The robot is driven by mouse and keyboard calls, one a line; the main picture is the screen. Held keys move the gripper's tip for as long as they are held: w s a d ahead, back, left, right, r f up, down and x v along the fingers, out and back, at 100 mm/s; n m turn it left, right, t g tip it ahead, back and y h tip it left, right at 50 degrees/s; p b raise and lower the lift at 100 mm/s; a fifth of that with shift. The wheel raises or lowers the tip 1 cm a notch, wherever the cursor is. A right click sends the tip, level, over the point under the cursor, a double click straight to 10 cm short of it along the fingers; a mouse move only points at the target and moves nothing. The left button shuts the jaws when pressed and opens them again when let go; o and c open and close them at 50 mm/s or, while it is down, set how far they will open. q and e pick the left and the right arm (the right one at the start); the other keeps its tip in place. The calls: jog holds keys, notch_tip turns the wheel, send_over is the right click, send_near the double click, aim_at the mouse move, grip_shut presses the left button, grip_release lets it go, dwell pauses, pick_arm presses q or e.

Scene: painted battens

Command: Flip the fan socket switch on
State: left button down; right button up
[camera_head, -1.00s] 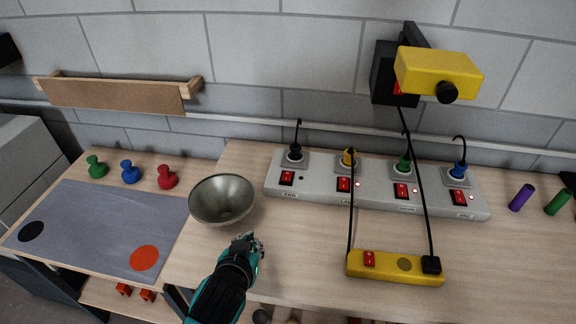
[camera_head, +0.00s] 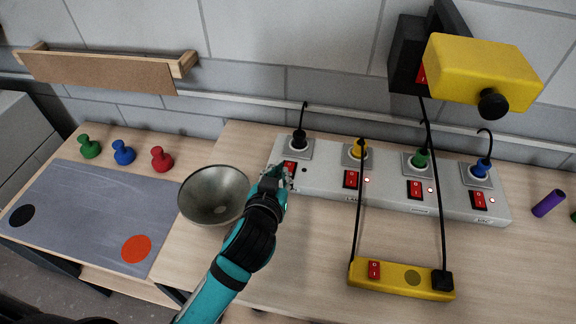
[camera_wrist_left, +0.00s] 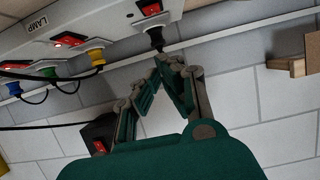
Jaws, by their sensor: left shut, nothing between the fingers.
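The grey power strip (camera_head: 330,184) lies on the table with a row of sockets. Its leftmost socket, the fan one, holds a black plug (camera_head: 299,138). The red fan switch (camera_head: 290,168) is partly covered by my gripper; the small light beside it is dark. In the left wrist view the fan switch (camera_wrist_left: 152,9) is at the top, above the black plug (camera_wrist_left: 154,36). My left gripper (camera_head: 281,176) is shut and empty, its tips at the strip's left front edge close to the switch. Whether they touch it I cannot tell. My right gripper is out of view.
A metal bowl (camera_head: 214,196) stands just left of my gripper. Other plugged sockets with lit lights lie to the right. Black cables hang between a yellow box (camera_head: 480,72) and a yellow switch bar (camera_head: 400,280). Coloured pegs stand by a grey mat (camera_head: 80,215).

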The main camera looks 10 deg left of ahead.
pick_arm(q)
jog(key=w, duration=0.3)
jog(key=p, duration=0.3)
send_over(288, 163)
jog(key=s, duration=0.4)
jog(key=f, duration=0.3)
jog(key=shift+w+d+f, duration=0.15)
jog(key=shift+d, duration=0.25)
jog(key=f, duration=0.2)
jog(key=shift+s+f, duration=0.35)
jog(key=shift+f, duration=0.05)
jog(key=shift+s+f, duration=0.2)
jog(key=shift+f, duration=0.4)
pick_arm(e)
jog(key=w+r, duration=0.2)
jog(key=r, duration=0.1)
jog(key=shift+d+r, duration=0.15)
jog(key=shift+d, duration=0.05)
pick_arm(q)
jog(key=shift+f, duration=0.1)
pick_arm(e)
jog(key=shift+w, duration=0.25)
